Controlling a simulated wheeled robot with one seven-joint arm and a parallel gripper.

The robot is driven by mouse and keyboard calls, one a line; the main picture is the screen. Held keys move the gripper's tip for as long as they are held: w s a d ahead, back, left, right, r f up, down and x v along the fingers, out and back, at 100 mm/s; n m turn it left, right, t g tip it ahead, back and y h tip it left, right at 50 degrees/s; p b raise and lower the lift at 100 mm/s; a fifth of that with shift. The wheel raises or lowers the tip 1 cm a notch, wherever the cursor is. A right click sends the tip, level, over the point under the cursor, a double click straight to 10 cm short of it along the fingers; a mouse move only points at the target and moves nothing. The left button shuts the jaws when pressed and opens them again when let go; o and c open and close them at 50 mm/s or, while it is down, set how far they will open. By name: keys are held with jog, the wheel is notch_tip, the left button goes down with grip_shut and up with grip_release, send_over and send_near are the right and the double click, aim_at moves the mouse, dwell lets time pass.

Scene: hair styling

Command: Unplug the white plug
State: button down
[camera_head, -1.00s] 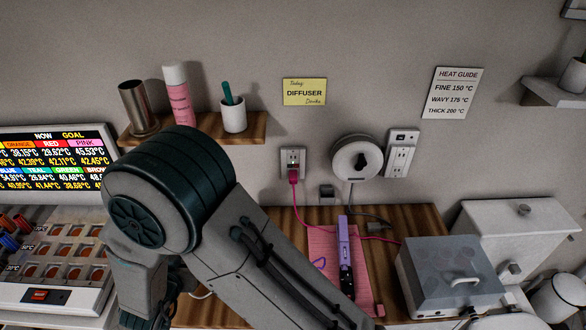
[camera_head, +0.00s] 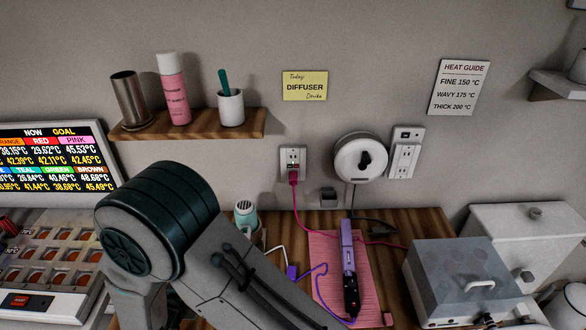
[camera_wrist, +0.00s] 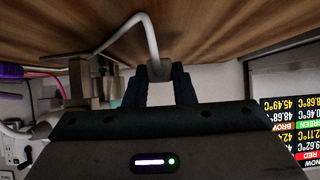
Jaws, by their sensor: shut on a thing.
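In the wrist view, my gripper (camera_wrist: 158,82) is shut on a small off-white piece, the white plug (camera_wrist: 157,70), with its white cable (camera_wrist: 138,22) arching away over brown wood. Most of the plug is hidden between the dark fingers. I cannot tell whether it sits in a socket. In the head view, my gripper and the plug are hidden behind my arm. A white cable (camera_head: 282,254) shows there on the wooden counter, beside a purple plug (camera_head: 291,272).
A pink plug (camera_head: 293,176) sits in the left wall outlet (camera_head: 292,157). A purple styling iron (camera_head: 348,262) lies on a pink mat (camera_head: 324,248). A teal-and-white tool (camera_head: 245,214) stands close to my arm. A grey box (camera_head: 462,285) stands to the right.

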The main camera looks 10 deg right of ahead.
jog(key=shift+f+b, duration=0.65)
jog(key=shift+f, duration=0.7)
jog(key=c, duration=1.1)
grip_release()
jog(key=shift+c, duration=0.2)
